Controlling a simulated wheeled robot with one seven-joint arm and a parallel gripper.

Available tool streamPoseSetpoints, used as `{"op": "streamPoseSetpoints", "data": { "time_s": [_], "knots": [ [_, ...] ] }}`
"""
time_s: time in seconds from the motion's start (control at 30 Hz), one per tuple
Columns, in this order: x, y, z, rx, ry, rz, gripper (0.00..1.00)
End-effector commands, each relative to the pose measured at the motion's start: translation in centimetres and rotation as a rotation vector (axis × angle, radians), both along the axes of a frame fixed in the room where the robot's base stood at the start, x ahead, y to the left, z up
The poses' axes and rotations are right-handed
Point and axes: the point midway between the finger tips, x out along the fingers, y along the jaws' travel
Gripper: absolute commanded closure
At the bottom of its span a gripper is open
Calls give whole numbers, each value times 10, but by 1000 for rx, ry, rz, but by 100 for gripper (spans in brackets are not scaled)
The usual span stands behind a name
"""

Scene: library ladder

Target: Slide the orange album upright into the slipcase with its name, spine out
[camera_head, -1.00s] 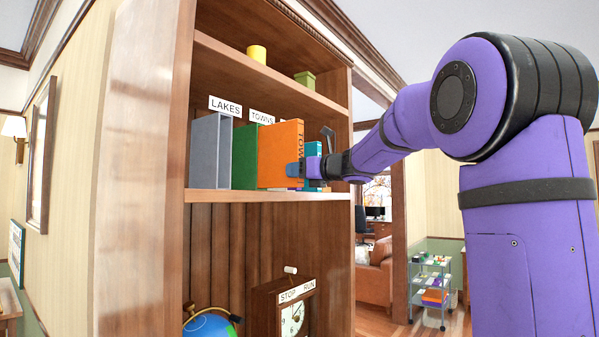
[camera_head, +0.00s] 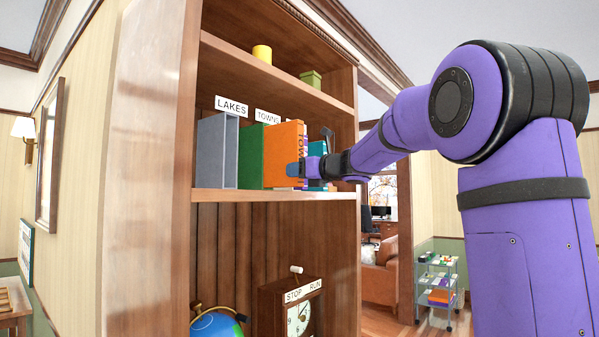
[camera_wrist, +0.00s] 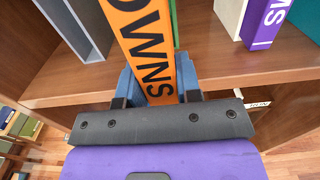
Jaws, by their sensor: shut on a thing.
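The orange album (camera_head: 284,154) stands upright on the middle shelf, its spine with black letters ending in "OWNS" facing out in the wrist view (camera_wrist: 143,40). My gripper (camera_wrist: 160,85) is shut on the album's lower spine end, one blue finger on each side. The green slipcase (camera_head: 251,156) stands by the "TOWNS" label (camera_head: 268,116), directly left of the album in the head view. In the wrist view a green strip (camera_wrist: 174,20) shows beside the album. How far the album is inside the slipcase is hidden.
A grey slipcase (camera_head: 217,150) stands at left under the "LAKES" label (camera_head: 231,105). A purple book (camera_wrist: 268,22) stands to the right in the wrist view. A teal book (camera_head: 317,160) is partly behind my gripper. A clock (camera_head: 299,316) and globe (camera_head: 214,325) are below the shelf.

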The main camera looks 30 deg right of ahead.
Motion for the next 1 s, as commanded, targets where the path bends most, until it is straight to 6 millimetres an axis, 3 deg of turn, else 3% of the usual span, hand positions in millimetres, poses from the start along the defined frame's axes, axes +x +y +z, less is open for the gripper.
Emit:
{"op": "streamPoseSetpoints", "data": {
  "time_s": [1.0],
  "knots": [
    [20, 8, 1, 0, -2, 1, 100]
  ]
}}
